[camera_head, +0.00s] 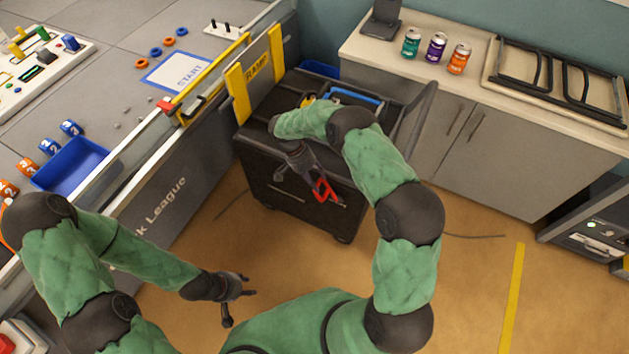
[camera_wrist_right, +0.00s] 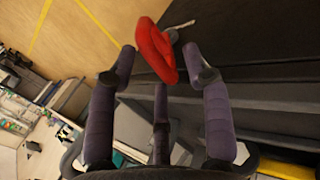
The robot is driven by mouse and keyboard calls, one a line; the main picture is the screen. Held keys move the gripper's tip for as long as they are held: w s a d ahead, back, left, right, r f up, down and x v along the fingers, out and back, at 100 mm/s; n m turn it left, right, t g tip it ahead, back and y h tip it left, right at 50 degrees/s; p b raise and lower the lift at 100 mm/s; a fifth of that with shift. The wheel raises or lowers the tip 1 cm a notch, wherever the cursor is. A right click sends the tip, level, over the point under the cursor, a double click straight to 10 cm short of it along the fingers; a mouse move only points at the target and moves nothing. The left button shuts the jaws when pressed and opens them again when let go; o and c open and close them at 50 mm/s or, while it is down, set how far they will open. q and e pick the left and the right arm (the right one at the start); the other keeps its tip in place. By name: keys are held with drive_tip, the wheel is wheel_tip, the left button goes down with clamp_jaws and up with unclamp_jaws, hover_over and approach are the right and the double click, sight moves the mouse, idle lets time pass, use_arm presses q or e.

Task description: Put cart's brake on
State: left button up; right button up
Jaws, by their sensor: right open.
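The black cart (camera_head: 290,205) stands against the grey arena wall, with items on its top. A red brake handle (camera_head: 325,190) is at the cart's front side. My right gripper (camera_head: 304,172) is just above and to the left of the red handle in the head view. In the right wrist view the red handle (camera_wrist_right: 156,50) lies between and just beyond the open fingers of my right gripper (camera_wrist_right: 160,78). I cannot tell whether they touch it. My left gripper (camera_head: 238,298) is low over the floor, away from the cart, with its fingers apart and nothing in them.
The arena table with a START mat (camera_head: 180,72) and a blue bin (camera_head: 75,168) is at the left. A counter (camera_head: 400,62) with several cans and a rack stands behind right. Yellow panels (camera_head: 238,93) stand beside the cart.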

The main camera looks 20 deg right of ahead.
drive_tip(key=v, duration=1.1)
drive_tip(key=shift+a+r, duration=0.25)
drive_tip(key=s+a+f+n+t+y+p, duration=0.1)
drive_tip(key=s+a+f+n+y, duration=0.25)
drive_tip(key=s+f, duration=0.35)
drive_tip(key=s+a+f+n+y, duration=0.2)
drive_tip(key=s+a+f, duration=0.3)
drive_tip(key=f, duration=0.3)
drive_tip(key=s+a+n+t+y+p, duration=0.1)
drive_tip(key=s+n+t+y, duration=0.1)
drive_tip(key=s, duration=1.3)
drive_tip(key=shift+f+t, duration=0.4)
drive_tip(key=shift+t, duration=0.4)
